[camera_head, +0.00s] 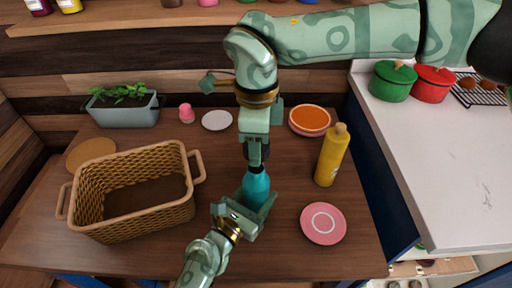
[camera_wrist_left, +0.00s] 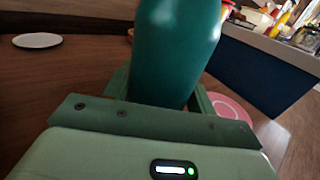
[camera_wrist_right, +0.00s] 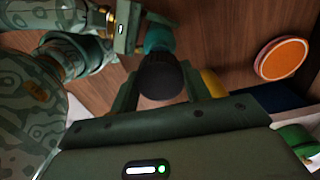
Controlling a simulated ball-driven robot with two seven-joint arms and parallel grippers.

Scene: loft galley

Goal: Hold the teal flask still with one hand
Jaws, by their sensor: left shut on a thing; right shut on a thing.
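The teal flask (camera_head: 256,188) stands upright on the brown table, right of the basket. My left gripper (camera_head: 250,205) is shut on its lower body; the flask body (camera_wrist_left: 178,50) fills the space between the fingers in the left wrist view. My right gripper (camera_head: 256,150) comes down from above and is shut on the flask's dark cap (camera_wrist_right: 160,78). In the right wrist view the teal body (camera_wrist_right: 158,38) shows beyond the cap. The flask's base is hidden by the left gripper.
A wicker basket (camera_head: 130,228) stands at the left. A yellow bottle (camera_head: 332,155) and a pink plate (camera_head: 323,223) are to the right, with an orange dish (camera_head: 309,120) behind. A white plate (camera_head: 216,120), pink shaker (camera_head: 186,113) and planter (camera_head: 124,108) stand at the back.

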